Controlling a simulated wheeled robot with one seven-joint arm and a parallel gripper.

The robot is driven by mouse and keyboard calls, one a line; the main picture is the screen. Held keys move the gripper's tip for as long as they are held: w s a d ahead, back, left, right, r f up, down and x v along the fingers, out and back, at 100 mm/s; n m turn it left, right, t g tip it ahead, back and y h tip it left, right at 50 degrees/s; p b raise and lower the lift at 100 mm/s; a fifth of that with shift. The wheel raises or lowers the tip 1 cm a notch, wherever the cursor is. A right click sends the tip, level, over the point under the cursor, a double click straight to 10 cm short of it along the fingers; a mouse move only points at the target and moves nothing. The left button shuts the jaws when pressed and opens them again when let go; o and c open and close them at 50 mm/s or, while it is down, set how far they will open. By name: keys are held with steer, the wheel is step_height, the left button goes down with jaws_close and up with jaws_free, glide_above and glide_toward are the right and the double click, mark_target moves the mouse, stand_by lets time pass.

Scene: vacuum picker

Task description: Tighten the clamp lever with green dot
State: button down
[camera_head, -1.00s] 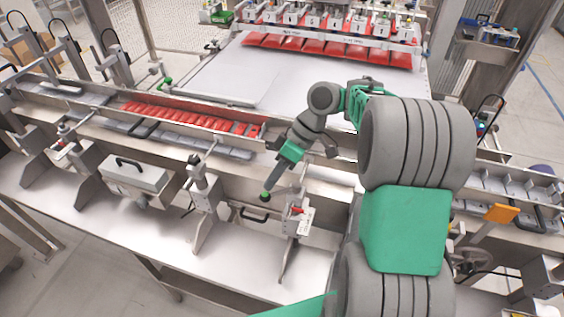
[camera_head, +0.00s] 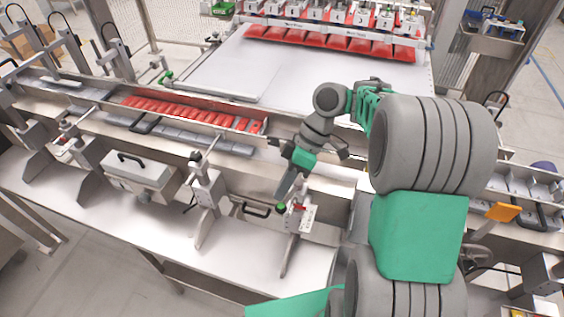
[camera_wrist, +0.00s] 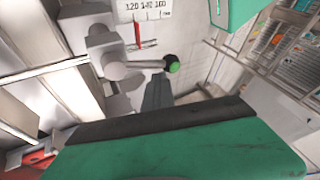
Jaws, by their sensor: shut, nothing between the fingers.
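The clamp lever's dark ball knob with a green dot (camera_head: 281,205) is just below my gripper, beside the clamp post. In the wrist view the lever (camera_wrist: 143,64) runs from the grey clamp block to the knob with the green dot (camera_wrist: 174,67). My gripper (camera_head: 280,195) is shut and empty, angled down with its tip close to the knob. In the wrist view its dark finger (camera_wrist: 157,92) lies beside the knob; whether they touch I cannot tell.
A red pointer (camera_wrist: 137,34) and a number scale (camera_wrist: 145,8) sit above the lever. Another clamp post (camera_head: 205,190) stands to the left. The rail with a row of red packs (camera_head: 190,112) lies behind. The steel table (camera_head: 240,245) in front is mostly clear.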

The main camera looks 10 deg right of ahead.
steer(key=shift+s+a+f, duration=0.1)
steer(key=shift+s+f, duration=0.15)
steer(key=shift+s, duration=0.35)
steer(key=shift+r, duration=0.2)
steer(key=shift+w, duration=0.1)
stand_by(0.3)
